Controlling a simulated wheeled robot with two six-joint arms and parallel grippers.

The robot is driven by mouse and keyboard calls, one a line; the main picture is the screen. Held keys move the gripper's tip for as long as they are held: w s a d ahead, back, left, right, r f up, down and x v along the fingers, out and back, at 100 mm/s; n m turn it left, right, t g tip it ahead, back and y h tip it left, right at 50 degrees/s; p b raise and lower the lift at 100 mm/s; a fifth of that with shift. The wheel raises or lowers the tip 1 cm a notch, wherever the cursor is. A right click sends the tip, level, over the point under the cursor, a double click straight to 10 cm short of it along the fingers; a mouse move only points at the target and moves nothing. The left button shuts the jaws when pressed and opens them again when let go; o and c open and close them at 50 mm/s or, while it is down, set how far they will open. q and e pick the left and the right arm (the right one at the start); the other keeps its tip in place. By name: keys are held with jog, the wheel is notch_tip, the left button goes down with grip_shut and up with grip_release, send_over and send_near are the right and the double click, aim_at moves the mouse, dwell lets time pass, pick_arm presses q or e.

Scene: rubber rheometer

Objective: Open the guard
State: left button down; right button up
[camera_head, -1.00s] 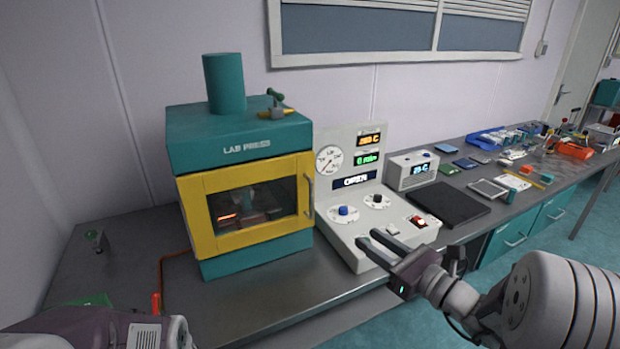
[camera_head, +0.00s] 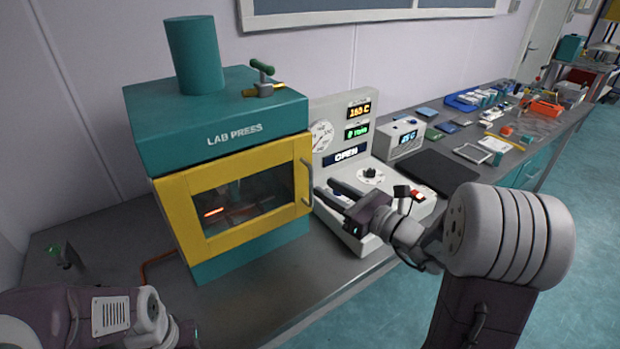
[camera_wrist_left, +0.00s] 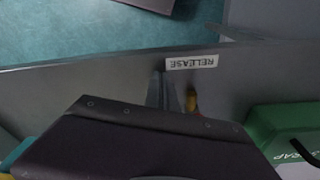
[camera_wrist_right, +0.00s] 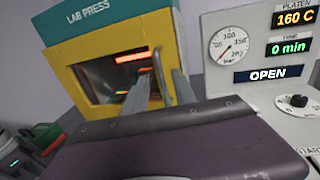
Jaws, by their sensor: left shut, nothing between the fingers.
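The guard is the yellow-framed door (camera_head: 178,215) with a dark window on the front of the teal lab press (camera_head: 215,115). It is closed. Its metal handle (camera_head: 307,183) is an upright bar on the right edge. My right gripper (camera_head: 324,191) is open, with its fingers pointing at the handle from the right. In the right wrist view the handle (camera_wrist_right: 161,75) shows between the two fingertips (camera_wrist_right: 160,74); I cannot tell whether they touch it. My left gripper (camera_wrist_left: 161,88) is shut and empty over the bench's front edge, near a RELEASE label (camera_wrist_left: 191,62).
The control panel (camera_head: 345,215), whose display reads OPEN, stands just right of the press beneath my right gripper. A green box (camera_wrist_left: 285,135) is near my left gripper. A dark flat plate (camera_head: 440,172) lies right of the panel.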

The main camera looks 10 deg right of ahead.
send_over(311, 203)
jog(key=shift+w+p, duration=0.3)
grip_shut()
dwell(1.3)
